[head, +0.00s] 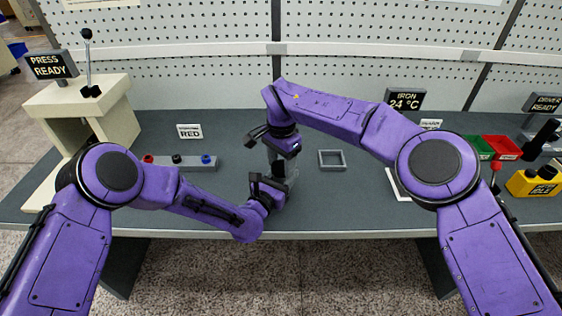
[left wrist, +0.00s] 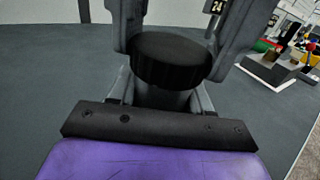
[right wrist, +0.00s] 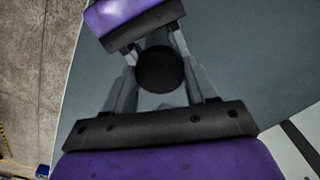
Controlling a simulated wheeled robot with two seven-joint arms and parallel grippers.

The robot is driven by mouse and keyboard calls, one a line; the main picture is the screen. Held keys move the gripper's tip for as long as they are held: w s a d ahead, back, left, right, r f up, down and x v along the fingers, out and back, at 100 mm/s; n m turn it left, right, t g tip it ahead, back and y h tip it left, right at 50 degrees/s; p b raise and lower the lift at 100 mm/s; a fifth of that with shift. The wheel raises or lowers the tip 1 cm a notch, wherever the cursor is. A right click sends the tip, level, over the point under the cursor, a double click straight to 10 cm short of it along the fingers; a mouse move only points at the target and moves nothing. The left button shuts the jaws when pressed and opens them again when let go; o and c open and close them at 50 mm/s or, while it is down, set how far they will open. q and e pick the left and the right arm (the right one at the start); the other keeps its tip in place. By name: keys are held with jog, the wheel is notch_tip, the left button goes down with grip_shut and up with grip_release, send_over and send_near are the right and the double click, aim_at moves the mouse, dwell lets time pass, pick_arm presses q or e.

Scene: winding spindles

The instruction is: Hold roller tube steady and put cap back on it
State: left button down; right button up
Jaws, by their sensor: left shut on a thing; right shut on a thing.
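The black ridged cap (left wrist: 170,60) sits between the grey fingers of my right gripper (head: 279,161), which comes down from above. In the right wrist view the cap (right wrist: 160,70) is a round black disc between those fingers. My left gripper (head: 284,173) comes from the front and is shut on the dark roller tube (left wrist: 163,97), directly under the cap. The tube looks upright and is mostly hidden by fingers and cap. Cap and tube appear lined up, touching or nearly so; I cannot tell whether the cap is seated. In the head view both are largely hidden by the grippers.
A press (head: 85,108) stands far left; red and green bins (head: 501,147) stand far right.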

jog(key=shift+f, duration=0.55)
jog(key=m, duration=0.6)
jog(key=shift+m, duration=0.3)
jog(key=o, duration=1)
jog(key=shift+r, duration=2.3)
jog(key=shift+c, duration=0.3)
